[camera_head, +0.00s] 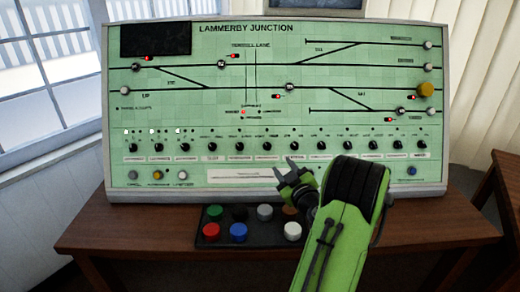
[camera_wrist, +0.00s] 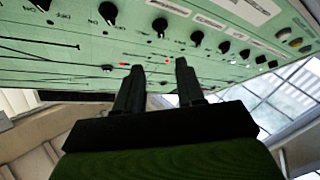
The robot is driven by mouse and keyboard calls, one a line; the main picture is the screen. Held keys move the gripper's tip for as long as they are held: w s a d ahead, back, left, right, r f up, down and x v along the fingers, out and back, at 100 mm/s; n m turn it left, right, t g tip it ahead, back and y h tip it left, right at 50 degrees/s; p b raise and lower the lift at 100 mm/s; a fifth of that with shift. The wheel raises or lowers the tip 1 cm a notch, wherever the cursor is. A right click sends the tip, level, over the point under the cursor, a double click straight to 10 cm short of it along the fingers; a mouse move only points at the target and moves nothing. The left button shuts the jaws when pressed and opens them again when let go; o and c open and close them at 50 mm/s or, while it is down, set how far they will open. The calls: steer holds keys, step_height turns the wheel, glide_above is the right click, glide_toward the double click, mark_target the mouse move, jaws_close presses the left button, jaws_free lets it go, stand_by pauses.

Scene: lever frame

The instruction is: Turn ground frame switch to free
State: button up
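The green "LAMMERBY JUNCTION" panel (camera_head: 270,60) stands on the desk. A row of black rotary switches (camera_head: 212,147) crosses its lower half; their small labels are too blurred to tell which is the ground frame switch. My gripper (camera_head: 287,168) is in front of the panel's lower middle, just below this row. In the wrist view, my gripper's two fingers (camera_wrist: 158,68) are apart with nothing between them. Black switches (camera_wrist: 196,39) show beyond the fingertips, and I see no contact. Part of the lower panel is hidden behind my arm.
A black button box (camera_head: 262,236) with several coloured buttons sits on the brown desk (camera_head: 130,228) below the panel. A yellow knob (camera_head: 426,90) sticks out at the panel's right. Small buttons line the panel's bottom edge. A window (camera_head: 40,60) is at left.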

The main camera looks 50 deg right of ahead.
mark_target(265, 144)
steer(key=p+x, duration=0.1)
steer(key=x, duration=0.3)
steer(key=p+x, duration=0.2)
steer(key=x, duration=0.2)
steer(key=p+x, duration=0.1)
steer(key=x, duration=0.3)
steer(key=shift+w+a+r+p, duration=0.15)
steer(key=shift+w+a+p, duration=0.1)
steer(key=shift+p, duration=0.1)
steer(key=shift+w+d, duration=0.35)
steer(key=shift+w, duration=0.05)
jaws_close()
